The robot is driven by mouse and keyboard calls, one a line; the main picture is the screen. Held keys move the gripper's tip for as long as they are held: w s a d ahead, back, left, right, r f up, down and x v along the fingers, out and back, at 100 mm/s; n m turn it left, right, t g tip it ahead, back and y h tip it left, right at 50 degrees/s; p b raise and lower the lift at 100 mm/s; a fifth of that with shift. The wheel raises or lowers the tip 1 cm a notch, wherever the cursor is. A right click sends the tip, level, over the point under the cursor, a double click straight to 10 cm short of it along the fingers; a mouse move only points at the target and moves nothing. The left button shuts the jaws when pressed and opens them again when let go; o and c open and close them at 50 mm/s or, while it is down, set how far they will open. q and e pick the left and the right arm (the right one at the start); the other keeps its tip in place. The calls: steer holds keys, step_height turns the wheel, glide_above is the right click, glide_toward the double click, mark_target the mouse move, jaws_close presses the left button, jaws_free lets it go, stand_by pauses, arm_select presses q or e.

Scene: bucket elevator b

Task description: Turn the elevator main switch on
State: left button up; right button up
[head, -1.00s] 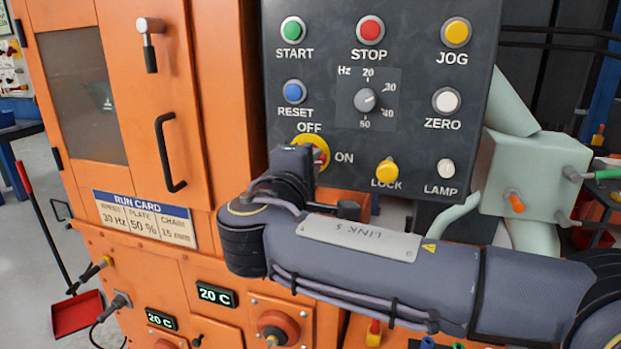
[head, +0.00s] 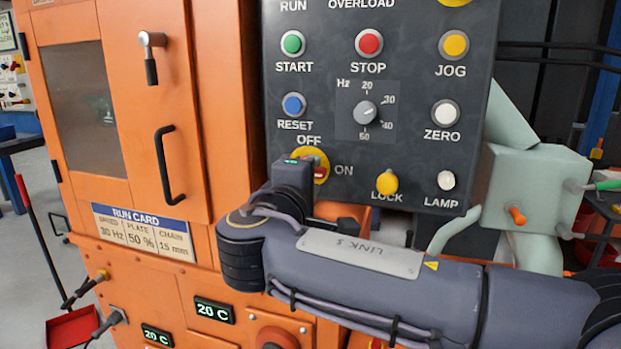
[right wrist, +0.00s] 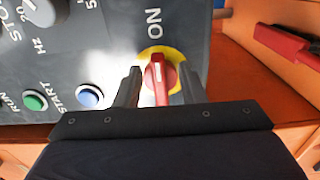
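The main switch (head: 321,171) is a red handle on a yellow disc, low on the dark control panel, with OFF above it and ON to its right. My right gripper covers part of it in the head view. In the right wrist view the red handle (right wrist: 159,80) stands between the two fingers of my right gripper (right wrist: 158,88). Dark gaps show on both sides, so the fingers are open around it. There the handle's long side runs toward the ON label (right wrist: 154,22), with a pale mark at that end. My left gripper is not in view.
The control panel (head: 330,60) carries the START (head: 292,43), STOP (head: 369,43) and RESET (head: 293,104) buttons, a Hz dial (head: 364,112) and a yellow LOCK knob (head: 387,181) close to my right arm. An orange cabinet (head: 150,90) with a black handle stands to the left.

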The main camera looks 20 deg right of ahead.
steer(key=v, duration=0.7)
steer(key=shift+s+a+p, duration=0.25)
steer(key=shift+s+p, duration=0.1)
steer(key=shift+p, duration=0.1)
